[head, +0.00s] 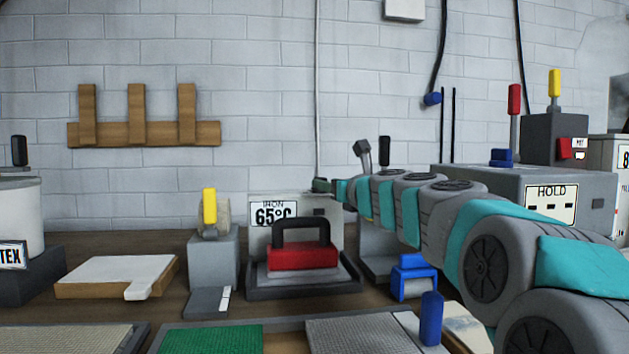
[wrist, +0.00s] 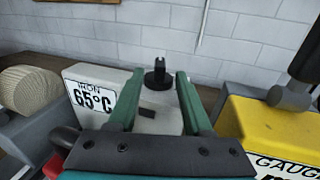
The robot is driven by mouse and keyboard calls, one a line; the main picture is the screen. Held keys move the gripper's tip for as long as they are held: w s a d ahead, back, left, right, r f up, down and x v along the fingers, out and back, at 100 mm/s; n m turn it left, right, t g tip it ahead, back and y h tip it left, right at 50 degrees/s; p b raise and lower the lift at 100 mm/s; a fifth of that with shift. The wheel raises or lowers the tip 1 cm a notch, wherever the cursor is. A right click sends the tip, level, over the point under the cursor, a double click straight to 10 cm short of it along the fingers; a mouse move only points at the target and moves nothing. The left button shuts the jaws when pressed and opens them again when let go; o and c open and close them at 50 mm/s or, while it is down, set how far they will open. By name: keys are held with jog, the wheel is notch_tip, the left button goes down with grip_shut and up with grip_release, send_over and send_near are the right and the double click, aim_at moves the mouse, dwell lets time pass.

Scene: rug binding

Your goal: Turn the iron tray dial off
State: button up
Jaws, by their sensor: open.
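The iron tray's white box (head: 285,206) stands against the back of the bench, with an "IRON 65°C" label on its front. The box also shows in the wrist view (wrist: 147,120). A black upright dial (wrist: 156,77) is on top of it there. My gripper (wrist: 160,76) is open, its two green fingers on either side of the dial in the picture. I cannot tell whether they touch it or how deep they reach. In the head view my gripper (head: 323,186) is at the box's top right, and the dial is not clear there.
A red iron (head: 302,257) with a dark handle sits on the tray before the box. A grey block with a yellow lever (head: 210,206) stands left. A yellow gauge box (wrist: 240,115) is close on the right in the wrist view. A blue clamp (head: 413,276) lies below my arm.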

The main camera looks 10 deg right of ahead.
jog(key=x, duration=0.7)
jog(key=shift+w+a+p, duration=0.15)
jog(key=shift+w+p, duration=0.15)
jog(key=shift+p, duration=0.1)
grip_shut()
dwell(0.4)
